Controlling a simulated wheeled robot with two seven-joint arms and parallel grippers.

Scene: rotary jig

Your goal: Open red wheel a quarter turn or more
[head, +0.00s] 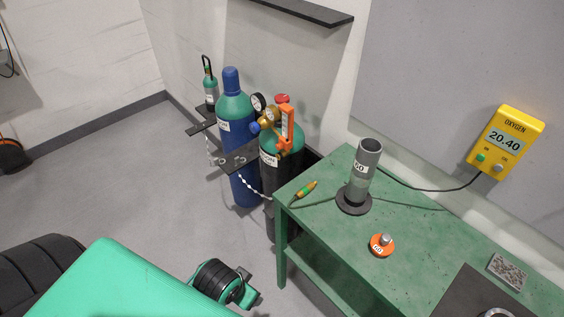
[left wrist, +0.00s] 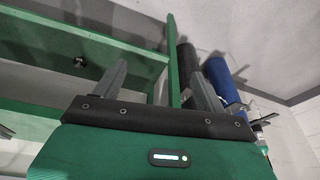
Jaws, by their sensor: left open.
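The red wheel (head: 283,98) sits on top of the valve of a green-shouldered dark cylinder (head: 283,146) in the head view. A brass regulator (head: 268,118) with gauges and an orange bracket (head: 287,128) stand just below and beside it. The wheel's turn angle is too small to read. In the left wrist view my left gripper (left wrist: 158,70) is open, with two grey fingers apart and nothing between them. It is away from the wheel, with a green table frame beyond its fingers. The red wheel does not show in the left wrist view. My right gripper is not in view.
A blue cylinder (head: 238,150) stands left of the dark one, with a chain (head: 252,190) in front. The green table (head: 420,236) at right holds a grey tube (head: 364,175) and an orange disc (head: 381,246). A yellow oxygen meter (head: 505,140) hangs on the wall.

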